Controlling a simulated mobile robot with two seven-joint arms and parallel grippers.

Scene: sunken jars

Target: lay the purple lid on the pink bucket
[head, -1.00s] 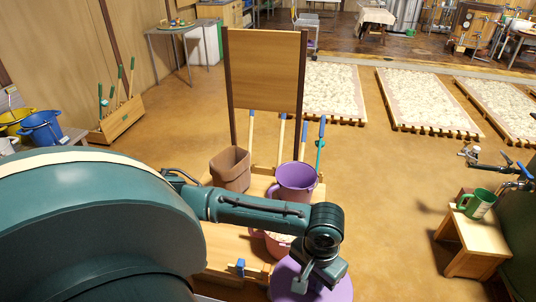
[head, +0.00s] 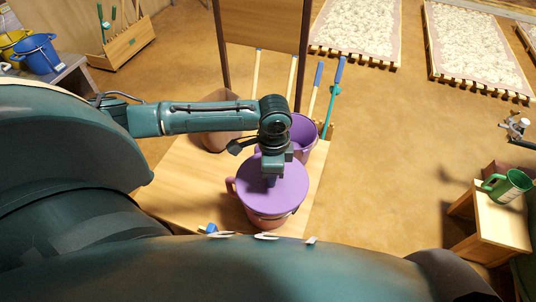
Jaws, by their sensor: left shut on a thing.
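The round purple lid (head: 290,190) is flat and level over the mouth of the pink bucket (head: 268,216) on the wooden table. I cannot tell whether the lid touches the rim or hovers just above it. My left gripper (head: 270,178) points down and is shut on the lid near its middle; the wrist hides the lid's far part. The bucket's mouth is hidden under the lid, and its lower wall shows below.
On the wooden table (head: 180,187), a purple bucket (head: 303,135) and a brown bin (head: 212,142) stand behind the pink bucket, partly hidden by my arm. Blue-tipped handles rise behind them. A green mug (head: 508,186) stands on a small table (head: 497,222) at right.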

